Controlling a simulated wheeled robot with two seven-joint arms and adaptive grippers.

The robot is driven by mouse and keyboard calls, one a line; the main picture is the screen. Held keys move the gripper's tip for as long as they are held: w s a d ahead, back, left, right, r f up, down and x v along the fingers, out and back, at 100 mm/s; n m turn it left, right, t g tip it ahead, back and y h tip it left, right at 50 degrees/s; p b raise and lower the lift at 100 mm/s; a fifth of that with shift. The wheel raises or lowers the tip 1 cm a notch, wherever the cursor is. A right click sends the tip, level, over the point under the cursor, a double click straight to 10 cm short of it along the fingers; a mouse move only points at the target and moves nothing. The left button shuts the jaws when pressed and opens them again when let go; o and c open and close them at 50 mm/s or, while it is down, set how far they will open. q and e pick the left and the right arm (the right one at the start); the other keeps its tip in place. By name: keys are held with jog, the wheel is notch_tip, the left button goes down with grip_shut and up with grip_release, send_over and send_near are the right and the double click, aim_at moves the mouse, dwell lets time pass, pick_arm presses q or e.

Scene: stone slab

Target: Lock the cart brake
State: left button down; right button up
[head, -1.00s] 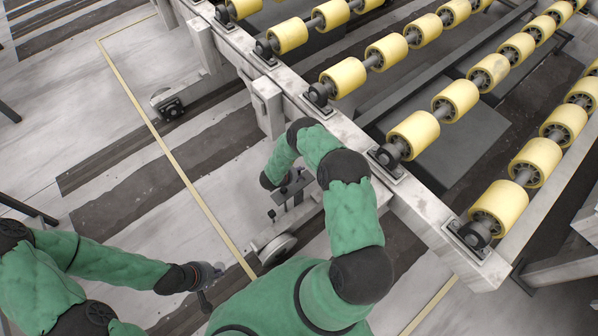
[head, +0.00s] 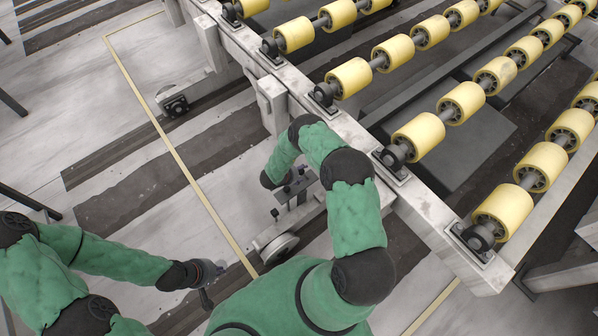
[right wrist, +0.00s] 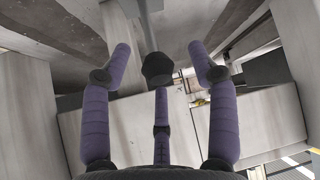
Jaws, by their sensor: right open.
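The cart (head: 345,130) is a pale metal frame carrying yellow rollers. A near caster wheel (head: 278,249) sits below its left side beam, partly hidden by my right arm. In the right wrist view, a grey rod ending in a black knob (right wrist: 157,66), apparently the brake lever, lies between the spread purple fingers of my right gripper (right wrist: 160,58). The gripper is open; contact with the knob cannot be told. In the head view my right arm reaches down beside the beam above the caster. My left gripper (head: 206,284) hangs low at the left, away from the cart; its opening is unclear.
Another caster (head: 174,104) stands further back along the cart's left side. A yellow floor line (head: 180,160) runs alongside the cart. The pale floor left of it is mostly clear. The frame's beam and uprights are close to my right arm.

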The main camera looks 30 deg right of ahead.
jog(key=v, duration=1)
jog(key=shift+a+r, duration=0.15)
jog(key=shift+r, duration=0.05)
jog(key=shift+w, duration=0.1)
jog(key=s+a+r+n+g+y, duration=0.1)
jog(key=s+a+r+n+y, duration=0.2)
jog(key=s+a, duration=0.6)
jog(key=s+a+r+n+g+y+p, duration=0.1)
jog(key=s+a+r+n+y, duration=0.3)
jog(key=s+a+y, duration=0.5)
jog(key=s+n, duration=0.2)
jog(key=shift+s+n, duration=0.25)
jog(key=shift+n, duration=0.15)
jog(key=shift+r, duration=0.15)
